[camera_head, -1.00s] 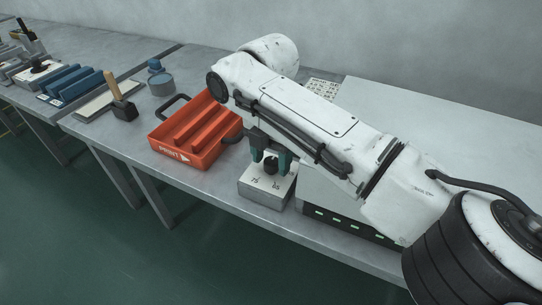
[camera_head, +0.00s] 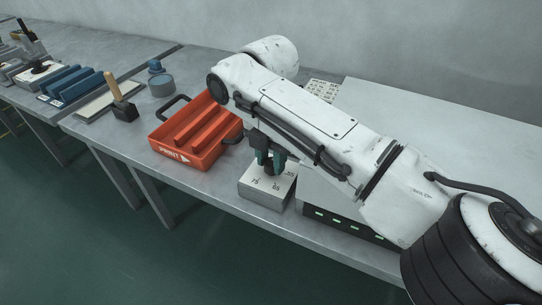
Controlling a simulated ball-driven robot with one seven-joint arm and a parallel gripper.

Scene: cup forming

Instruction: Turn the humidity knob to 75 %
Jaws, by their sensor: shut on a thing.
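The humidity control is a grey box (camera_head: 264,195) near the table's front edge, with the marks 75, 65 and 55 showing on its top. My gripper (camera_head: 270,168) points down over the box, its dark green fingers shut on the black knob (camera_head: 269,173). I cannot tell which mark the knob points to.
An orange-red tray (camera_head: 192,140) with ridges and black handles stands just left of the box. A large pale cabinet (camera_head: 400,130) with green lights is on the right, partly behind my arm.

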